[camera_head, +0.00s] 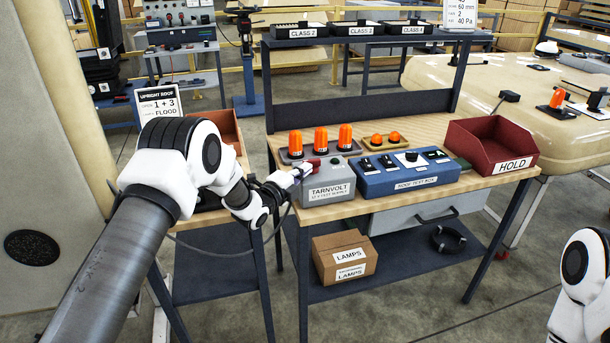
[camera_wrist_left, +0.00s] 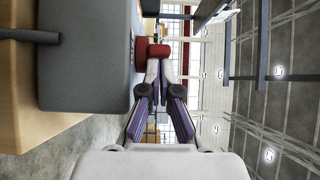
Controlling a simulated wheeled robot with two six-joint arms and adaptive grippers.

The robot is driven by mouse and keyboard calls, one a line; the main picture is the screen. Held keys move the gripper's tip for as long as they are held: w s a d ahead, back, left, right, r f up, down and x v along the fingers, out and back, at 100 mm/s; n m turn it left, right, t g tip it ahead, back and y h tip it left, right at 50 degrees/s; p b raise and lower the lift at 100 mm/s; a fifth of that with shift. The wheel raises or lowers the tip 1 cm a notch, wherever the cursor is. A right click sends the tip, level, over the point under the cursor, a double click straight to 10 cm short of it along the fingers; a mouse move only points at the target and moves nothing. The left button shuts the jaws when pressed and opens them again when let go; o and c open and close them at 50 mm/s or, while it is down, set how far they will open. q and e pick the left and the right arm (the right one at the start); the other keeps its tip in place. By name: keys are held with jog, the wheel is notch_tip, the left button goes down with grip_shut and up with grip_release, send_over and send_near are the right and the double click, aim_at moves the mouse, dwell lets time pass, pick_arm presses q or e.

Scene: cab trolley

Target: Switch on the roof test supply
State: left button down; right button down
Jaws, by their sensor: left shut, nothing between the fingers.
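The grey supply box labelled TARNVOLT 12 V test supply (camera_head: 328,190) stands at the left front of the workbench. A red part (camera_head: 314,162), perhaps its switch, shows at the box's upper left. My left gripper (camera_head: 304,170) is shut and empty at the upper left edge of the box, its tips close to the red part. In the left wrist view the fingers (camera_wrist_left: 160,62) converge just short of a red block (camera_wrist_left: 158,52), with the grey box (camera_wrist_left: 85,55) alongside. I cannot tell whether they touch. My right gripper is out of view.
A blue roof test box (camera_head: 405,178) sits right of the supply, with a red HOLD bin (camera_head: 492,146) beyond. Orange lamps (camera_head: 320,140) stand behind the supply. A LAMPS carton (camera_head: 344,257) is on the lower shelf. Free air lies above the bench front.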

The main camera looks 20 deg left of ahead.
pick_arm(q)
jog(key=m+h+b, duration=0.1)
jog(key=a+g+h+b, duration=0.1)
jog(key=shift+w+f+m+h, duration=0.15)
jog(key=shift+f+m+h, duration=0.15)
jog(key=shift+m, duration=0.1)
jog(key=shift+w+a+r+m+g+h+b, duration=0.1)
jog(key=shift+a+r+m+g+h+b, duration=0.1)
jog(key=shift+m+g+h+b, duration=0.45)
jog(key=shift+h, duration=0.25)
notch_tip(320, 180, up, 10)
